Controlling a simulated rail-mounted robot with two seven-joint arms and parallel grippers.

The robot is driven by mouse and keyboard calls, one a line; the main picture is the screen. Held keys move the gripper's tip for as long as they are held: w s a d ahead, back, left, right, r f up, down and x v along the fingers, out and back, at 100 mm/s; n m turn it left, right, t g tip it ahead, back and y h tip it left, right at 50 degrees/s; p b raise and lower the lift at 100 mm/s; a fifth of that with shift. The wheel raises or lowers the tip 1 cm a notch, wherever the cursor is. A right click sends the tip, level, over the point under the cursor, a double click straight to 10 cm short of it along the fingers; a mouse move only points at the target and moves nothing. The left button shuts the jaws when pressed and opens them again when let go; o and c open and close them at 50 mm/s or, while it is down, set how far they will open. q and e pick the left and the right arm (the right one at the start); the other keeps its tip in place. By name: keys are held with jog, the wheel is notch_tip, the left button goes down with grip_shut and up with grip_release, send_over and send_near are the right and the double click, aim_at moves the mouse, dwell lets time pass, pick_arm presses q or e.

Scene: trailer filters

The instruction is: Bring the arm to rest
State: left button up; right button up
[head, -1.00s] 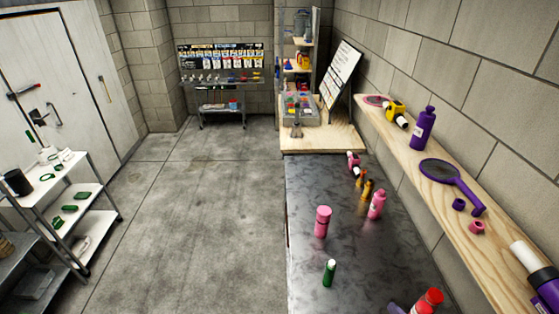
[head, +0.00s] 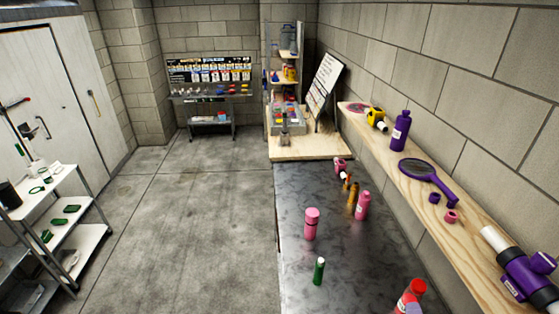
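Neither of my arms and neither of my grippers shows in the head view. The dark countertop (head: 345,275) lies ahead at the lower right. On it stand a pink bottle with a dark band (head: 311,224), a green tube with a white cap (head: 318,271), another pink bottle (head: 362,206), orange-brown items (head: 352,194), a pink-and-white item (head: 340,168) and a red-capped bottle (head: 411,296) at the bottom edge.
A wooden wall shelf (head: 392,154) at right holds a purple bottle (head: 400,131), a purple paddle-shaped item (head: 428,172) and a purple cylinder (head: 520,272). A white rack (head: 83,238) stands at left. The concrete floor (head: 185,230) between is clear.

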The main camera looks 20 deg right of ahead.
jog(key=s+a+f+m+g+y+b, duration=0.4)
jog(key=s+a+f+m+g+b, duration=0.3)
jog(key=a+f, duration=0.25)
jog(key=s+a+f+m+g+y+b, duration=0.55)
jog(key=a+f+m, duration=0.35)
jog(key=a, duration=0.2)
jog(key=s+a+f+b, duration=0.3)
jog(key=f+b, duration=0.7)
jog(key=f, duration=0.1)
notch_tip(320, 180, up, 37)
jog(key=p, duration=3.6)
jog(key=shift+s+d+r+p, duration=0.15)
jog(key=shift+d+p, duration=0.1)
jog(key=shift+p, duration=0.15)
